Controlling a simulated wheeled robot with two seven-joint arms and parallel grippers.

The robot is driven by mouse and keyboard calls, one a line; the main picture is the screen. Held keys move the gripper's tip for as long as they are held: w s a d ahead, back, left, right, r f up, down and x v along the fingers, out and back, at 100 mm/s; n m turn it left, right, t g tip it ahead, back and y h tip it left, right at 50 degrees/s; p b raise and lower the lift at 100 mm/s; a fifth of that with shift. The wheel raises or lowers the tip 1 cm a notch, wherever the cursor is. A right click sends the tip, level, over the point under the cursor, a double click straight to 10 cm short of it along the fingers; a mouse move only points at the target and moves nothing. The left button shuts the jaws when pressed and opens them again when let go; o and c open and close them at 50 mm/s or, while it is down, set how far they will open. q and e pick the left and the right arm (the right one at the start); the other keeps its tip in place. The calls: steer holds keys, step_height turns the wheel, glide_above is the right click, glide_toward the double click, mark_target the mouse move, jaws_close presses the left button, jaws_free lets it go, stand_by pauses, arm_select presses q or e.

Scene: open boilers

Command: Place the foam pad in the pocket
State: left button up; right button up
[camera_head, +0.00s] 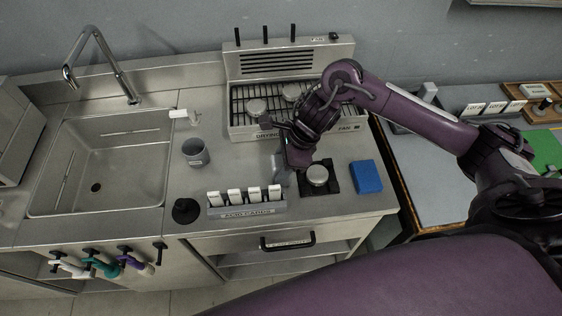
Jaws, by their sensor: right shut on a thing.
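My right gripper (285,166) reaches down over the steel counter near its front edge. It is shut on a small grey piece (279,175), mostly hidden by the gripper; I cannot tell whether this is the foam pad. Just right of it a black square pad (304,188) lies on the counter with a round metal-topped piece (317,174) on it. A blue block (366,176) that looks like foam or sponge lies right of that. I cannot make out a pocket clearly. My left gripper is not in view.
A labelled rack of white cards (247,210) and a black round piece (186,211) stand at the front left. A grey cup (195,152) stands beside the sink (68,205). A drying rack (240,118) with metal lids is behind. The counter between cup and gripper is clear.

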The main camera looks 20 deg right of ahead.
steer(key=shift+f, duration=0.1)
steer(key=o, duration=1)
steer(key=shift+o, duration=0.2)
